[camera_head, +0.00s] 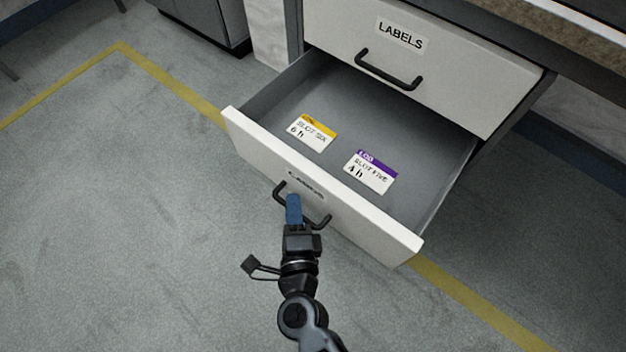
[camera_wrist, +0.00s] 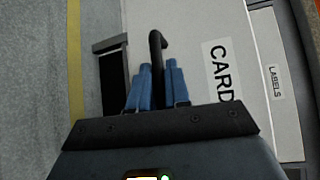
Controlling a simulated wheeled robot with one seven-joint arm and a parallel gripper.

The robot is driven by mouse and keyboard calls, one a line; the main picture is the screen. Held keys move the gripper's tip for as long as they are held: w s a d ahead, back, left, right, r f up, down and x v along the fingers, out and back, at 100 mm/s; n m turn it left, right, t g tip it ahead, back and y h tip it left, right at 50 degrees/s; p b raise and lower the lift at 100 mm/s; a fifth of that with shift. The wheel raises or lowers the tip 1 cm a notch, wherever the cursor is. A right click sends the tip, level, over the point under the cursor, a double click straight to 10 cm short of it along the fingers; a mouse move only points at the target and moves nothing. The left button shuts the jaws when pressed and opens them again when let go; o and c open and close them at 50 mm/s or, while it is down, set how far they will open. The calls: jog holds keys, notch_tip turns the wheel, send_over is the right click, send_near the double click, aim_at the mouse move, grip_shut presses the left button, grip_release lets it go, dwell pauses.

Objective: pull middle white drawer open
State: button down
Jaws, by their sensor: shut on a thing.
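The white drawer (camera_head: 380,232) stands pulled well out below the closed drawer marked LABELS (camera_head: 480,92). Its black bar handle (camera_head: 322,222) is on the front, and my gripper (camera_head: 293,205) with blue fingers is at that handle. In the wrist view the two blue fingers (camera_wrist: 158,85) are shut around the dark handle (camera_wrist: 155,45). The drawer's front (camera_wrist: 190,40) carries a label reading CARD, partly hidden by my gripper. Two cards lie in the drawer: one with a yellow band (camera_head: 311,133) and one with a purple band (camera_head: 370,172).
A worktop edge (camera_head: 570,35) runs above the drawers at the upper right. A grey cabinet (camera_head: 205,20) stands at the back left. A yellow line (camera_head: 165,80) crosses the grey floor, which is clear at the left and in front.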

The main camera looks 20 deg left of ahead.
jog(key=s+a, duration=0.2)
jog(key=s, duration=0.4)
jog(key=shift+p, duration=0.45)
jog(key=c, duration=1.2)
grip_release()
jog(key=shift+p+v, duration=0.65)
jog(key=shift+v, duration=3.25)
jog(key=shift+a, duration=0.1)
